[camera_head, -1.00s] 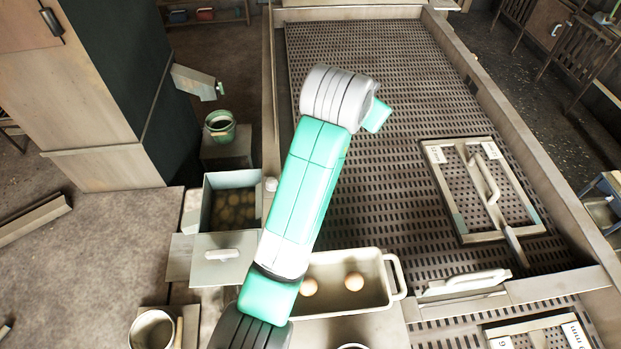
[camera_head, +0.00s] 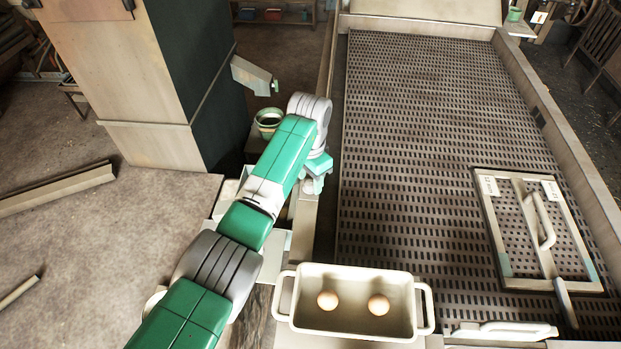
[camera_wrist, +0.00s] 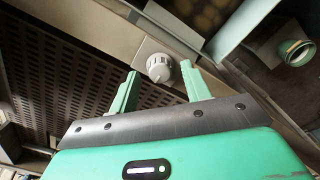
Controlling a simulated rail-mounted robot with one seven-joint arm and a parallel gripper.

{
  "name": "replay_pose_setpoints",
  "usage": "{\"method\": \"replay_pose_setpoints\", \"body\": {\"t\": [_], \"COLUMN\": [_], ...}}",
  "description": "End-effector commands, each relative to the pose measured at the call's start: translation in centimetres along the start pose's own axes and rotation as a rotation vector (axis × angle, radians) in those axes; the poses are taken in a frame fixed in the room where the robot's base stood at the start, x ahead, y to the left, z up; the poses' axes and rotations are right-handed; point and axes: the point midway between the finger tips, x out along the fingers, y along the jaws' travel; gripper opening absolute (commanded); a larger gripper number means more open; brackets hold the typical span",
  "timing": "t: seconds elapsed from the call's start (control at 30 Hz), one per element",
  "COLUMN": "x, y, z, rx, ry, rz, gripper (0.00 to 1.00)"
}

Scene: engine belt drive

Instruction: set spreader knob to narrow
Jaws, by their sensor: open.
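A round ribbed light-grey knob (camera_wrist: 159,67), which I take to be the spreader knob, sits on a pale plate on the machine's side rail in the wrist view. It shows just beyond and between the two green fingers of my gripper (camera_wrist: 157,93). The fingers are apart with nothing between them, and I cannot tell whether either touches the knob. Its setting cannot be read.
The perforated bed (camera_head: 420,130) lies to the right, with a framed panel with a handle (camera_head: 540,230) on it. A pale tray (camera_head: 350,322) with two round balls stands in front. A green bucket (camera_head: 268,118) and a tall cabinet (camera_head: 150,100) are to the left.

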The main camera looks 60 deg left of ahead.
Motion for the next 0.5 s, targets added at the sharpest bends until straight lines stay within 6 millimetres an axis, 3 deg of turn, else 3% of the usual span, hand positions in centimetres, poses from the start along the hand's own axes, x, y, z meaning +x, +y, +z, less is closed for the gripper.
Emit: {"method": "replay_pose_setpoints", "body": {"t": [0.33,0.5], "x": [0.85,0.83], "y": [0.03,0.03], "z": [-0.03,-0.04], "rx": [0.001,0.000], "ry": [0.001,0.001], "rz": [-0.001,-0.001], "gripper": [0.48,0.16]}}
